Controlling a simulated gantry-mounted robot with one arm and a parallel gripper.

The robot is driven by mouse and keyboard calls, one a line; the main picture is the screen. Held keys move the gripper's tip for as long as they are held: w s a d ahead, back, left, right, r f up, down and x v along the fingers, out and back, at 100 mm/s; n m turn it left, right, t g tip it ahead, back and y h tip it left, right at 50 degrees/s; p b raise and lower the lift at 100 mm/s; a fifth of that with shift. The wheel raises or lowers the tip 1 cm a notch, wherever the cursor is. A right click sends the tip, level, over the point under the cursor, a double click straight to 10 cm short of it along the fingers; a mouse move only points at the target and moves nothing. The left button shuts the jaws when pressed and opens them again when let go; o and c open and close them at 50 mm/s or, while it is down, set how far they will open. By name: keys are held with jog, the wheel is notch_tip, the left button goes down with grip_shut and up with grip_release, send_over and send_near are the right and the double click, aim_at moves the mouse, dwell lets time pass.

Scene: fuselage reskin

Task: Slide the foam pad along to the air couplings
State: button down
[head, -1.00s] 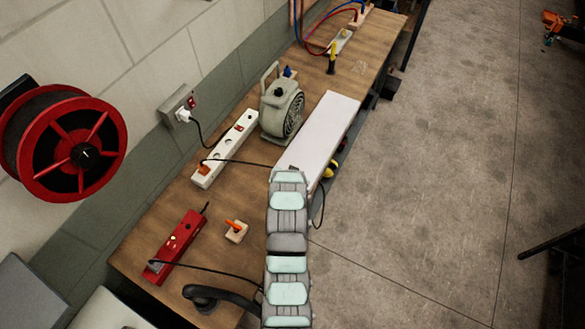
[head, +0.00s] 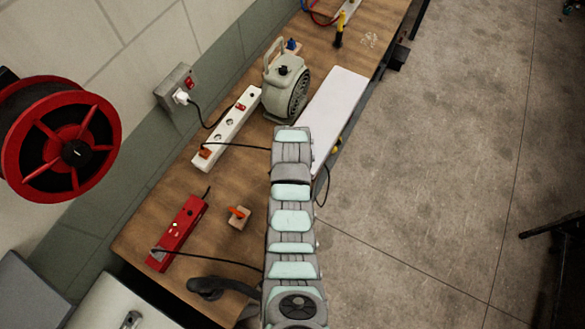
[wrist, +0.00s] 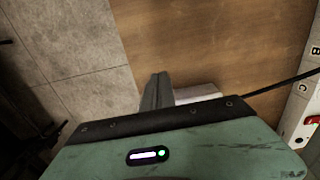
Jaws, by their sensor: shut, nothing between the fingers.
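The foam pad is a long white slab (head: 335,105) lying lengthwise along the bench's right edge. Its near end is hidden behind my arm in the head view. My gripper's fingers (wrist: 157,90) show shut and empty in the wrist view. A small pale piece of what looks like the pad (wrist: 197,95) shows just right of the fingertips; I cannot tell whether they touch. My gripper is hidden by my arm in the head view. Red and blue hoses (head: 318,14) show at the top edge; the air couplings themselves are out of view.
A grey-green fan (head: 286,85) stands left of the pad. A white power strip (head: 228,130) with a black cable lies nearer. A yellow-and-black tool (head: 340,30) stands beyond the pad. A red box (head: 180,235) lies near left. Open floor is right of the bench.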

notch_tip(320, 180, down, 4)
jog(key=shift+r+p, duration=0.15)
jog(key=shift+p, duration=0.25)
jog(key=shift+w+d+r, duration=0.1)
jog(key=shift+w+d, duration=0.15)
jog(key=shift+w, duration=0.25)
jog(key=shift+w+d, duration=0.2)
jog(key=shift+w, duration=0.3)
jog(key=shift+w+d, duration=0.1)
jog(key=shift+w, duration=0.15)
jog(key=shift+w+d+b, duration=0.3)
jog(key=shift+w+b, duration=0.2)
jog(key=shift+w, duration=0.1)
